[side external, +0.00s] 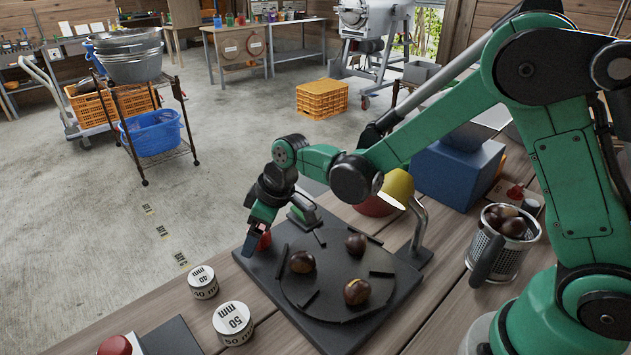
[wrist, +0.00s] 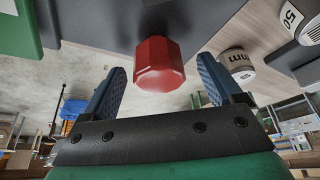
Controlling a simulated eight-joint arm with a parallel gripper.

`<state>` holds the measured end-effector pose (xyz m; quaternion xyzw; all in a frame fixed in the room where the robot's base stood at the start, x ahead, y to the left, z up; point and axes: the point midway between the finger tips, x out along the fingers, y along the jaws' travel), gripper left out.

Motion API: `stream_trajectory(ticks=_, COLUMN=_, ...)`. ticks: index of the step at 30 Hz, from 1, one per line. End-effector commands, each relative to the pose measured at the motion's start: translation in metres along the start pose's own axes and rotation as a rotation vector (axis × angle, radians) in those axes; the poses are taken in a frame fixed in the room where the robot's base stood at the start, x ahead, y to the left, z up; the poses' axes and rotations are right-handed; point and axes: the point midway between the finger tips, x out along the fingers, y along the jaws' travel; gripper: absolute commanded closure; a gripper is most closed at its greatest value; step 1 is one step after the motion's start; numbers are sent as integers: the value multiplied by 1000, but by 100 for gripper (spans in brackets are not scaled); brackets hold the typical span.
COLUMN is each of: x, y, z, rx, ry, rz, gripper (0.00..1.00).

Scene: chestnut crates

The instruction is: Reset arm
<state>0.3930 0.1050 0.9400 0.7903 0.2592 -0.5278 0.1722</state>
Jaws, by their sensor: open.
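My gripper (side external: 254,238) hangs over the far left corner of the dark board (side external: 385,310) on the bench. A red knob (side external: 265,241) sits there beside its fingers. In the wrist view the red faceted knob (wrist: 159,66) shows between the two blue fingers, with gaps on both sides. The gripper is open and holds nothing. On the board is a round dark plate (side external: 325,272) with several dark bars. Three chestnuts lie on it: one at the left (side external: 302,262), one at the back (side external: 356,244) and one at the front (side external: 357,291).
Two white cylinders, marked 40 mm (side external: 203,283) and 50 mm (side external: 233,325), stand left of the board. A red button (side external: 115,346) is at the front left. A metal cup of chestnuts (side external: 502,262) and a blue box (side external: 455,172) stand to the right. A bent metal post (side external: 419,222) rises near the plate.

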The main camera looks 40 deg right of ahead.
Motion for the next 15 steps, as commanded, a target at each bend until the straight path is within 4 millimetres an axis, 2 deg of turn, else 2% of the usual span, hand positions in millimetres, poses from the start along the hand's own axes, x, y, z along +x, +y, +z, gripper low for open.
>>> stream_trajectory(ticks=9, x=0, y=1, z=0, rx=-335, ry=2, rz=-140, gripper=14)
stream_trajectory(ticks=15, x=-38, y=5, z=-1, rx=-330, ry=-1, rz=-136, gripper=14)
